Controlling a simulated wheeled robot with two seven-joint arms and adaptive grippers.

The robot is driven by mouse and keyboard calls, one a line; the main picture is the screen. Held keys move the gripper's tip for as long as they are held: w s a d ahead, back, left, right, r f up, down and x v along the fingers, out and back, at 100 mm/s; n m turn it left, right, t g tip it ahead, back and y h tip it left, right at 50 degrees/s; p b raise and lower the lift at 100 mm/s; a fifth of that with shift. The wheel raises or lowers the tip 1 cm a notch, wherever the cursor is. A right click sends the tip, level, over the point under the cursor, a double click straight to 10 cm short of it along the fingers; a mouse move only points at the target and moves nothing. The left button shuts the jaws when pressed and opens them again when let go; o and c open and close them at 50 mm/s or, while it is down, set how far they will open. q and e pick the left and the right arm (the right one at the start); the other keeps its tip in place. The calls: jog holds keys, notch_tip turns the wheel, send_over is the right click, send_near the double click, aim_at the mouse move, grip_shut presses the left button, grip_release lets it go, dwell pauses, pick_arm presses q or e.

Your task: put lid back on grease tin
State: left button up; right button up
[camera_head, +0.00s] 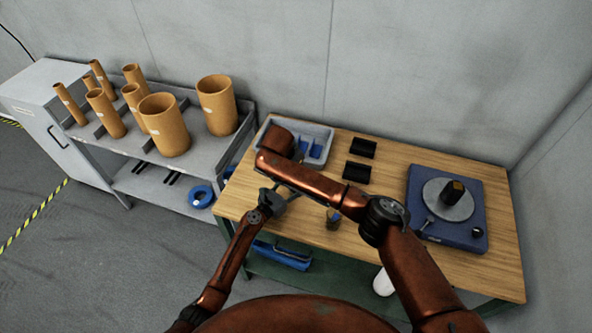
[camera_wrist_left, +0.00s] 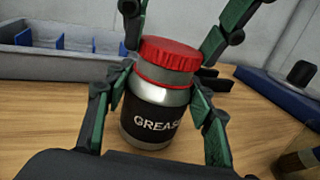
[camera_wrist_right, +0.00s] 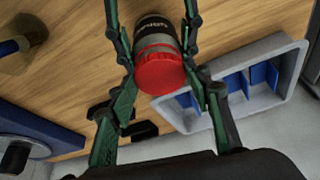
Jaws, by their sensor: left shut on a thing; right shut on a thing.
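The grease tin (camera_wrist_left: 150,115), silver with a black "GREASE" label, stands upright on the wooden table in the left wrist view. Its ridged red lid (camera_wrist_left: 168,53) is at the top, with a silver band and thin red ring below it. I cannot tell whether the lid is fully seated. My left gripper (camera_wrist_left: 160,92) is shut on the tin's body from both sides. My right gripper (camera_wrist_right: 160,70) is shut on the red lid (camera_wrist_right: 160,75), which faces its camera. In the head view my arms meet over the table's left part and hide the tin.
A grey tray with blue dividers (camera_head: 318,132) stands at the table's back left. Two black blocks (camera_head: 362,148) lie near it. A blue turntable device (camera_head: 455,233) stands at the right. A small jar (camera_head: 333,219) is near the front. A shelf with cardboard tubes (camera_head: 163,125) is left of the table.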

pick_arm(q)
jog(key=shift+f, duration=0.1)
pick_arm(e)
jog(key=shift+f, duration=0.45)
pick_arm(q)
grip_shut()
pick_arm(e)
jog(key=shift+o, duration=0.2)
jog(key=shift+w+a+r+m, duration=0.15)
jog(key=shift+w+m, duration=0.1)
jog(key=shift+m, duration=0.45)
jog(key=shift+s+a+m+g+h, duration=0.1)
jog(key=shift+m+g+h, duration=0.4)
jog(key=shift+m, duration=0.5)
jog(key=shift+c, duration=0.2)
jog(key=o, duration=0.7)
